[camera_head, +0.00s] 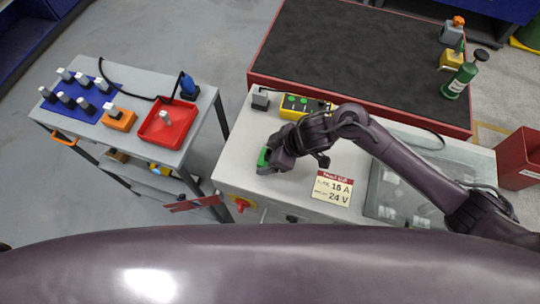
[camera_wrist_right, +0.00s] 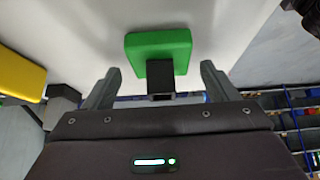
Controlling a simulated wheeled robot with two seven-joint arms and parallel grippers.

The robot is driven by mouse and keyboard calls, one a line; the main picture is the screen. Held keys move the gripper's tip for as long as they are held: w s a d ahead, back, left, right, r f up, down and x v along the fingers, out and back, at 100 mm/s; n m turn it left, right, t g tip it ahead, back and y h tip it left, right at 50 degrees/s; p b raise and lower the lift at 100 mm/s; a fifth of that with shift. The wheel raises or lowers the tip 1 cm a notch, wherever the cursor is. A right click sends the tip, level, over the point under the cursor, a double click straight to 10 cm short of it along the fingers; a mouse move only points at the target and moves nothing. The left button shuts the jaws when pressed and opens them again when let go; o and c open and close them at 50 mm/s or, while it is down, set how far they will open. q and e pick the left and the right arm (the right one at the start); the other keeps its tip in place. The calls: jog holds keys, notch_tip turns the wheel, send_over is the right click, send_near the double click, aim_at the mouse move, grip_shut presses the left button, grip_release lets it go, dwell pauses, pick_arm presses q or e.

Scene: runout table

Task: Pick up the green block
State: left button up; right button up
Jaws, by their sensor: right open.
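The green block (camera_head: 263,157) is at the left part of the white table, partly hidden behind my right gripper in the head view. In the right wrist view the green block (camera_wrist_right: 158,47) has a flat green top part and a dark stem below it, which lies between the two fingers. My right gripper (camera_head: 268,165) is open, and its fingers (camera_wrist_right: 160,78) stand apart on either side of the stem. I see a gap on both sides and no grip. My left gripper is not in view.
A yellow control box (camera_head: 305,106) and a grey block (camera_head: 260,99) are behind the gripper. A sign (camera_head: 332,187) and a glass-topped panel (camera_head: 385,205) lie to the right. A grey cart (camera_head: 190,119) with a red tray (camera_head: 152,133) stands left, across a gap.

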jog(key=shift+s, duration=0.1)
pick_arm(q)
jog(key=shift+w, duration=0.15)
pick_arm(e)
jog(key=shift+r, duration=0.1)
jog(key=c, duration=1.1)
